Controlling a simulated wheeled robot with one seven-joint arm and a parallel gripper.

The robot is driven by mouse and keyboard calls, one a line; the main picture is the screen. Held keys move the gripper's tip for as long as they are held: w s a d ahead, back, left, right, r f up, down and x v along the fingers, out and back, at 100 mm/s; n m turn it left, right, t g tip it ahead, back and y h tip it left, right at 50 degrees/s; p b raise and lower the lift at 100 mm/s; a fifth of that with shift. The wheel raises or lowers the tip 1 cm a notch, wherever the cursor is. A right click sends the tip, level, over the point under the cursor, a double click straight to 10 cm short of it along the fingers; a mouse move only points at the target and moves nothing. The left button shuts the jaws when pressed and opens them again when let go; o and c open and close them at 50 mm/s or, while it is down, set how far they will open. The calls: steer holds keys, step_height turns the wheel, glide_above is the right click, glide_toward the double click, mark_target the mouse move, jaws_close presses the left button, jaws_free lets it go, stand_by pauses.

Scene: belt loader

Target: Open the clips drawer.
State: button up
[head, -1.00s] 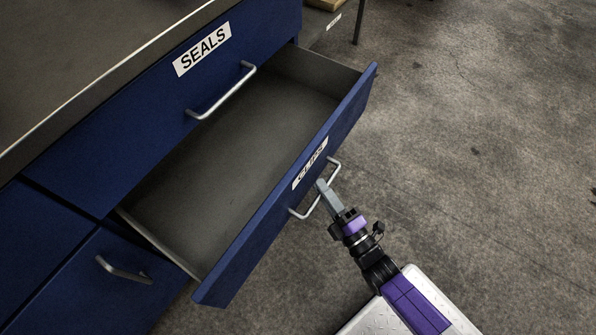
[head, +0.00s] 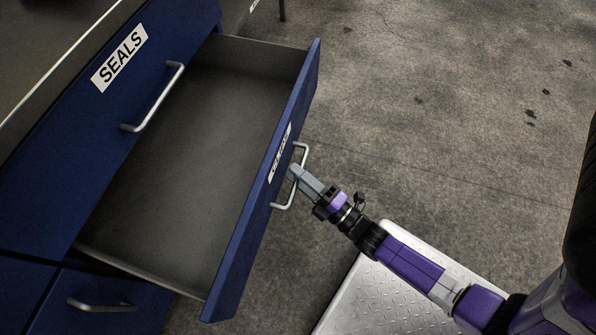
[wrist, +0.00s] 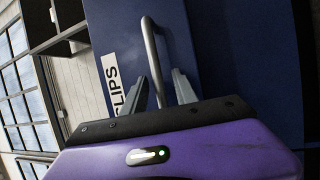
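The clips drawer (head: 262,200) is a blue-fronted drawer standing far out of the cabinet, with its bare grey interior showing. Its label reads CLIPS in the wrist view (wrist: 116,88); the head view shows it at a steep angle. Its silver bar handle (head: 303,152) also shows in the wrist view (wrist: 150,45). My gripper (head: 294,174) is at the middle of this handle. In the wrist view, its two grey fingers (wrist: 160,85) are apart, with the handle bar between them and some gap visible. Contact with the bar cannot be made out.
The closed SEALS drawer (head: 60,125) with its handle (head: 155,98) sits above. Another blue drawer front with a handle (head: 100,305) is at the lower left. A grey worktop (head: 40,40) tops the cabinet. The concrete floor to the right (head: 430,110) is clear.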

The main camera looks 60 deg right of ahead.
steer(key=v, duration=0.7)
steer(key=shift+s, duration=0.4)
stand_by(0.4)
